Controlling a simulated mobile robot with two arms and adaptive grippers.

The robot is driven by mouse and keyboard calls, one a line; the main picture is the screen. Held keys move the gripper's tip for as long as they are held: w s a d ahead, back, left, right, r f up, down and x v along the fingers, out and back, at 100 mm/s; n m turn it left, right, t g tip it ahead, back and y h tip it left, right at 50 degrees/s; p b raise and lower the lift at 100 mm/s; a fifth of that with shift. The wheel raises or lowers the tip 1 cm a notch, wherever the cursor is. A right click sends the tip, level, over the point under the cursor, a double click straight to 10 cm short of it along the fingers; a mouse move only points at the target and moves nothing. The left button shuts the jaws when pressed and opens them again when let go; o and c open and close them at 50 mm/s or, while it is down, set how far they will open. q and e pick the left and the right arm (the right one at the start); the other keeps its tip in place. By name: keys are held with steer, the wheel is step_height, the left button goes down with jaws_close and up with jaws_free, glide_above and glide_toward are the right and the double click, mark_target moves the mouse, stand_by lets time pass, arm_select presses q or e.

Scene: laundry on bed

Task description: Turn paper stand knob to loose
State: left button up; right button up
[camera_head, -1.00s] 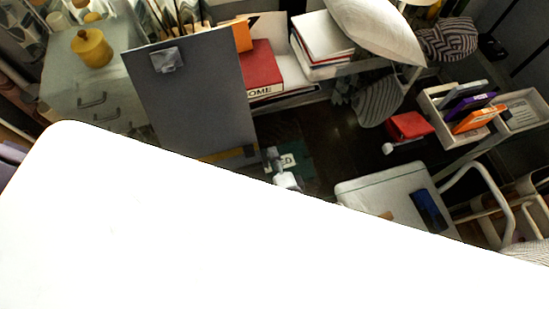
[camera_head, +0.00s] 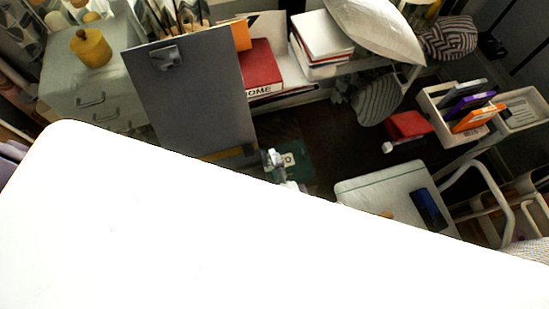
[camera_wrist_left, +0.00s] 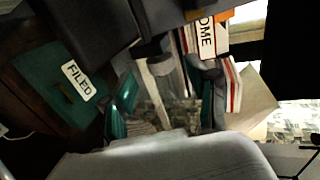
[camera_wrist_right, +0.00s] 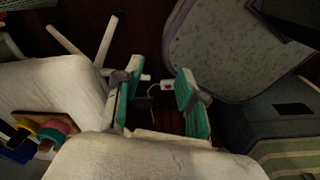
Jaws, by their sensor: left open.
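The paper stand's grey board (camera_head: 195,95) stands upright and tilted at the upper left of the head view, with a metal clip (camera_head: 166,58) near its top. My left gripper (camera_head: 275,160) shows partly at the board's lower right, beyond a large white shape. In the left wrist view its green fingers (camera_wrist_left: 165,98) are open. A pale post (camera_wrist_left: 155,80) and a grey rounded part stand between or just behind them. I cannot tell whether that part is the knob, or whether it is touched. My right gripper (camera_wrist_right: 156,95) is open and empty in the right wrist view.
A green box marked FILED (camera_wrist_left: 65,85) lies near the left gripper. A red box (camera_head: 261,68) sits behind the board. A stool with a blue item (camera_head: 428,208) and a crate of books (camera_head: 440,115) are at the right. The white shape covers the lower head view.

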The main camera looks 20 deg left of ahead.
arm_select(q)
steer(key=shift+v, duration=2.35)
